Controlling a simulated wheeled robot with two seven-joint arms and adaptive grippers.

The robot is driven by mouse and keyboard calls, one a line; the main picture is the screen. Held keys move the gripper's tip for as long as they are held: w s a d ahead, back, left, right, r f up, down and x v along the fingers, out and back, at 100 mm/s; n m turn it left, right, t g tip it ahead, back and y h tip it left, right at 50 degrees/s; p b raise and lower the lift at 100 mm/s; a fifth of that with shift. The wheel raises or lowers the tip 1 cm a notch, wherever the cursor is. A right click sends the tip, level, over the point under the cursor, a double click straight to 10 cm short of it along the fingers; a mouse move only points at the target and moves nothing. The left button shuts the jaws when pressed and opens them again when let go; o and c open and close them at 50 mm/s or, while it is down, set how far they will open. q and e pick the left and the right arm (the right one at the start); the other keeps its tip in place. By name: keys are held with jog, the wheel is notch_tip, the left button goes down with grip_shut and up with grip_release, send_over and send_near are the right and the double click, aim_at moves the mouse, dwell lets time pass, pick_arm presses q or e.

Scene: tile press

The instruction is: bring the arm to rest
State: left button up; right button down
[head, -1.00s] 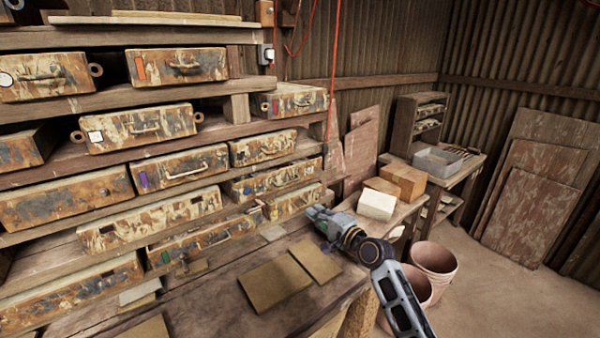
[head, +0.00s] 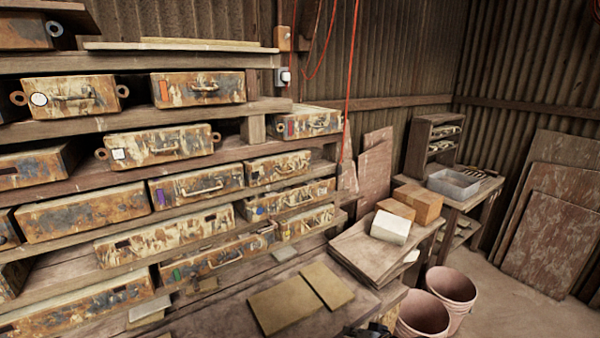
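Only a small dark part of my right arm's end (head: 370,330) shows at the bottom edge of the head view, in front of the workbench (head: 225,318). It is cut off by the frame, and its fingers cannot be made out. It appears apart from the two flat tan tiles (head: 284,305) on the bench. My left gripper is not in the view.
Shelves of rusty, worn metal drawers (head: 85,210) fill the left. A side table holds boxes (head: 418,203) and a white block (head: 390,227). Pinkish buckets (head: 452,288) stand on the floor at right. A red cord (head: 350,90) hangs down. Floor shows at far right.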

jog(key=s+d+f+n+g+h, duration=0.2)
jog(key=s+d, duration=0.3)
jog(key=s, duration=0.4)
jog(key=s+d+f+n+g+h, duration=0.2)
jog(key=s+d+f+g+h, duration=0.15)
jog(key=s, duration=0.55)
notch_tip(320, 180, down, 32)
jog(key=s, duration=0.3)
jog(key=s+d+f+g, duration=0.1)
jog(key=s+d+f, duration=0.1)
jog(key=s+f, duration=0.8)
jog(key=s+d+f, duration=0.2)
jog(key=s+f, duration=0.8)
jog(key=s, duration=0.2)
jog(key=shift+d+n+g, duration=0.3)
jog(key=shift+d+g, duration=0.05)
jog(key=shift+d, duration=0.05)
jog(key=shift+y, duration=0.25)
